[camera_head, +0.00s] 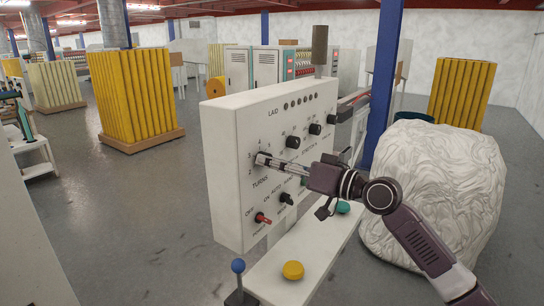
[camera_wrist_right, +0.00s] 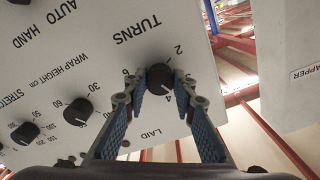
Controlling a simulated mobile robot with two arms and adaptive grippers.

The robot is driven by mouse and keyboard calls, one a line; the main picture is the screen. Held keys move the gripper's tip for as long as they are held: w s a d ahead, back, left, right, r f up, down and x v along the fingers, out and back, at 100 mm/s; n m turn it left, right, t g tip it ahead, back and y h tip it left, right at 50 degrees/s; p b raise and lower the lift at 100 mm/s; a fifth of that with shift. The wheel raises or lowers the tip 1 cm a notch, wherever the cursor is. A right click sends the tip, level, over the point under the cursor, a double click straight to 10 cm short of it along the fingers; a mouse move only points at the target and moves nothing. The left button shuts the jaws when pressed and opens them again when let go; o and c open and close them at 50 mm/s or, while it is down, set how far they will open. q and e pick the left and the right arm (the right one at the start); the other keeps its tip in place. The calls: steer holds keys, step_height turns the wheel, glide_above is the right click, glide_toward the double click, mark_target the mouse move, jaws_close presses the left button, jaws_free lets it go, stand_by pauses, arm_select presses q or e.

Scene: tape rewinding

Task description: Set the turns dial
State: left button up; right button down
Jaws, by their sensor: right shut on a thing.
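The turns dial (camera_wrist_right: 160,78) is a round black knob on the white control panel (camera_head: 228,130). In the right wrist view, its white mark points down and slightly right, near the printed 4. My right gripper (camera_wrist_right: 160,87) is shut on the dial, with one blue-padded finger on each side. In the head view, my right gripper (camera_head: 266,160) reaches in from the right, its fingertips at the dial above the word TURNS and hiding most of it. My left gripper is not in view.
Other black knobs (camera_head: 292,142) sit close to the right of the dial. A red switch (camera_head: 263,218) is below. A yellow button (camera_head: 293,270), teal button (camera_head: 343,207) and blue-ball lever (camera_head: 238,266) stand in front. A white wrapped load (camera_head: 435,190) is at right.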

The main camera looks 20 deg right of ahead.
steer(key=m+p, duration=0.3)
steer(key=m, duration=0.2)
steer(key=shift+r, duration=0.1)
stand_by(0.4)
steer(key=c, duration=1.6)
jaws_free()
steer(key=v, duration=1.2)
